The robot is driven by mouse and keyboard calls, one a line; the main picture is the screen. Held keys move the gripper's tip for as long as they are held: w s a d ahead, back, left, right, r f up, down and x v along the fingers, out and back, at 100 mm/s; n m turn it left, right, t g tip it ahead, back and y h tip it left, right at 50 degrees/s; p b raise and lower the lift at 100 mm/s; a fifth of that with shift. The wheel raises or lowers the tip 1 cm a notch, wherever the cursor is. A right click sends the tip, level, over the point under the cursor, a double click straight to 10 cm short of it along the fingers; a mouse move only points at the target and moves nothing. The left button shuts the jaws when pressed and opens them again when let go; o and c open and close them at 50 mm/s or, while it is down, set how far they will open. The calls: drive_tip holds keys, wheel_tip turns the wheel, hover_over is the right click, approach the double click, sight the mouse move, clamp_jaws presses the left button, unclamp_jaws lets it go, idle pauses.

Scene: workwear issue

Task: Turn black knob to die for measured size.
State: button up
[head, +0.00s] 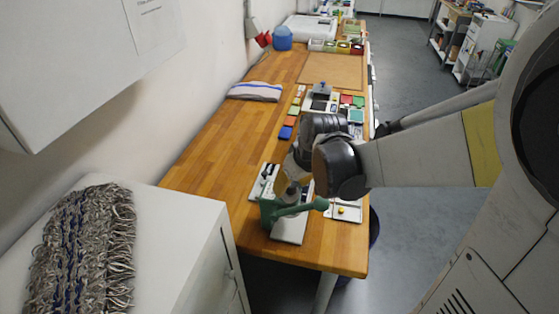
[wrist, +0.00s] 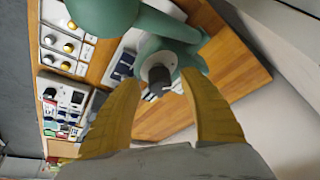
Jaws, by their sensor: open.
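A green hand press (head: 268,212) stands on a white base plate near the front of the wooden bench; it also shows in the wrist view (wrist: 105,15). A dark knob (wrist: 158,78) sits on a pale round disc (wrist: 172,60) on the press. My gripper (wrist: 161,82) is open, its two yellow fingers on either side of the knob, with gaps visible between fingers and knob. In the head view my wrist hides most of the gripper and the knob. The die markings on the disc are too small to read.
A grey panel (wrist: 68,96) with another black knob (wrist: 50,93) and coloured labels lies to the left in the wrist view. Beside it is a white board (wrist: 62,42) with white and yellow knobs. A folded cloth (head: 256,91) lies farther back; bare bench (head: 205,150) is left of the press.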

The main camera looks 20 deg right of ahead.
drive_tip(key=v, duration=1.1)
drive_tip(key=shift+s+r, duration=0.2)
drive_tip(key=shift+r, duration=0.1)
